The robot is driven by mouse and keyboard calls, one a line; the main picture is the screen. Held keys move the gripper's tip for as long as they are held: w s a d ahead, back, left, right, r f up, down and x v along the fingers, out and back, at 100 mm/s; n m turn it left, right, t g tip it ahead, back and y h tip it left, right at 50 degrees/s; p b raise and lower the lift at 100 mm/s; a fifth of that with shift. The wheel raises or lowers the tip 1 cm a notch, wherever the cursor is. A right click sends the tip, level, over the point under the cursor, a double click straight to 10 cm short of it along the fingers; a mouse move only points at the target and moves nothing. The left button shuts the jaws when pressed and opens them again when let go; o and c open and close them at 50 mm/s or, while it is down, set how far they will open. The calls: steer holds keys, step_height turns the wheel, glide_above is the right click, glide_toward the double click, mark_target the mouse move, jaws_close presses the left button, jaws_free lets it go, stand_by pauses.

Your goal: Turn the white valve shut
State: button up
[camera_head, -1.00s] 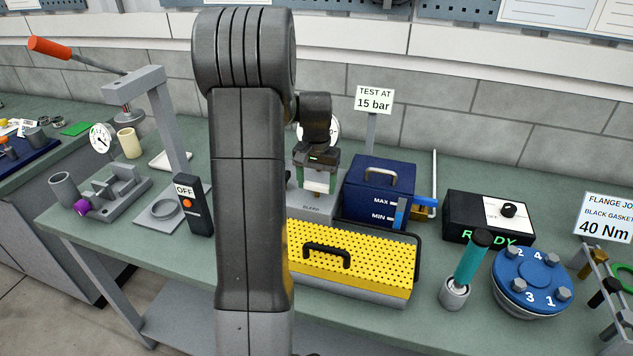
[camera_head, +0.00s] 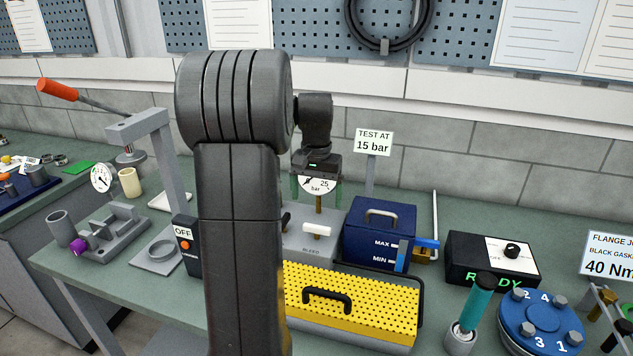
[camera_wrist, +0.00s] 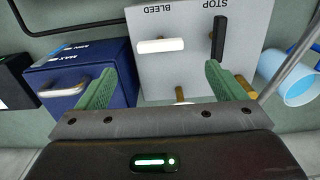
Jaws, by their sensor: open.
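The white valve (camera_head: 316,230) is a short white bar handle on the grey block marked BLEED. In the wrist view the white handle (camera_wrist: 161,45) lies sideways across the picture, at right angles to the black STOP handle (camera_wrist: 218,38). My gripper (camera_head: 317,195) is above the block, its green fingers spread apart and empty, with the pressure gauge (camera_head: 318,184) showing between them. In the wrist view the white handle is beyond the fingertips and between their lines, apart from both. My arm hides part of the block's left side.
A blue box (camera_head: 378,235) with a handle stands right of the block. A yellow perforated case (camera_head: 350,297) lies in front. A black READY box (camera_head: 490,262) is farther right. A sign post (camera_head: 371,172) stands behind. A light-blue cup (camera_wrist: 290,85) shows in the wrist view.

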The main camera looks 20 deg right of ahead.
step_height(320, 180, up, 4)
glide_above(316, 227)
steer(key=shift+r, duration=0.2)
stand_by(0.4)
step_height(316, 227, down, 14)
steer(key=shift+p, duration=0.55)
steer(key=shift+r, duration=0.1)
